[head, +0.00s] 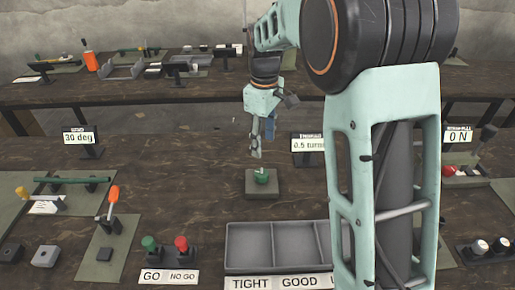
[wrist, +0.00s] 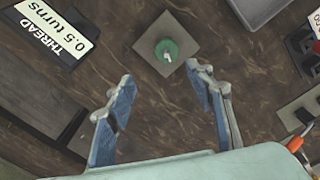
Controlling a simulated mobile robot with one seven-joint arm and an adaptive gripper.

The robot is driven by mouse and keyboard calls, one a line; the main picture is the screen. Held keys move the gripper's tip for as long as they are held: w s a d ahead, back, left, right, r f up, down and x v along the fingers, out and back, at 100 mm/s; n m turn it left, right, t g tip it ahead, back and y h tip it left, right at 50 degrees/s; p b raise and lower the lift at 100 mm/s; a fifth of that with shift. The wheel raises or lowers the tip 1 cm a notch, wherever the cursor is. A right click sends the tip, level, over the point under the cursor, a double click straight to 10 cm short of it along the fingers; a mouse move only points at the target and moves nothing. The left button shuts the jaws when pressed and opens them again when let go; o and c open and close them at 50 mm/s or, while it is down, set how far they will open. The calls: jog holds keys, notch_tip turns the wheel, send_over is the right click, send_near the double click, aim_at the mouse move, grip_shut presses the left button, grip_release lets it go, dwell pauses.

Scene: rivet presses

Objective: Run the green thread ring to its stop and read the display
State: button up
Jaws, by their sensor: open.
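The green thread ring (head: 261,176) sits on a grey square base (head: 262,188) in the middle of the near table. In the wrist view the ring (wrist: 167,50) shows a pale pin at its centre, and its base (wrist: 148,42) lies flat. The thread display (head: 308,144) stands behind and right of the ring, partly hidden by my arm; in the wrist view it (wrist: 50,36) reads "0.5 turns" under "THREAD". My gripper (head: 256,152) hangs above and just behind the ring. Its blue-padded fingers (wrist: 160,98) are apart, with nothing between them.
A grey tray (head: 276,223) labelled TIGHT and GOOD stands in front; my arm hides its right part. Green and red GO/NO GO plugs (head: 166,248) stand left of it. A "30 deg" display (head: 82,140) and a "0 N" display (head: 457,137) stand at the sides.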

aim_at(262, 173)
jog(key=f, duration=1.1)
jog(key=shift+s+a+f, duration=0.15)
jog(key=shift+s+f, duration=0.05)
jog(key=shift+s, duration=0.2)
jog(key=shift+c, duration=0.2)
jog(key=c, duration=1.1)
jog(key=shift+m, duration=0.3)
